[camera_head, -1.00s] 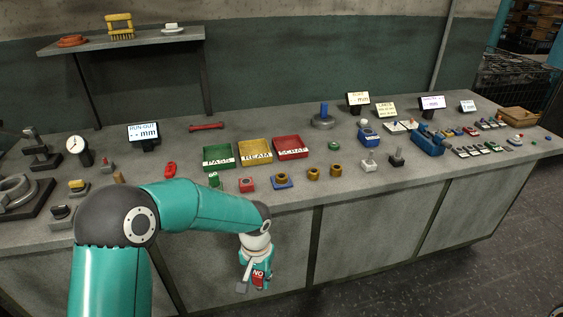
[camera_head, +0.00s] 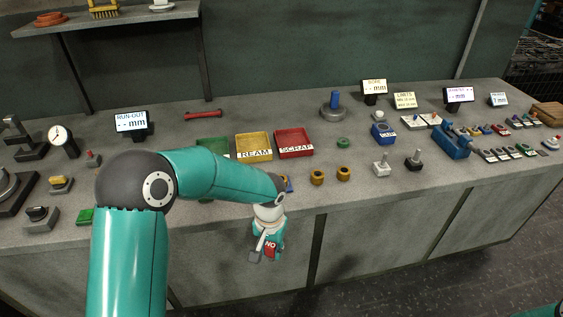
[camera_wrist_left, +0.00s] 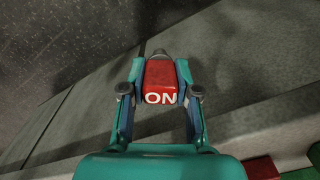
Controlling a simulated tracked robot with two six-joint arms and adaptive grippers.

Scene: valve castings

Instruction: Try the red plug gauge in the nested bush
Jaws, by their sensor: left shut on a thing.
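My left gripper (camera_head: 268,246) hangs in front of the bench's front edge, shut on the red plug gauge (camera_head: 271,248). My right gripper is out of view.
Two loose bronze bushes (camera_head: 317,177) stand right of the nest. The REAM tray (camera_head: 254,137) and SCRAP tray (camera_head: 309,139) lie behind; the green tray is partly covered by my arm. Grey posts (camera_head: 381,165), a blue vice-like block (camera_head: 453,143) and displays (camera_head: 131,122) stand along the bench.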

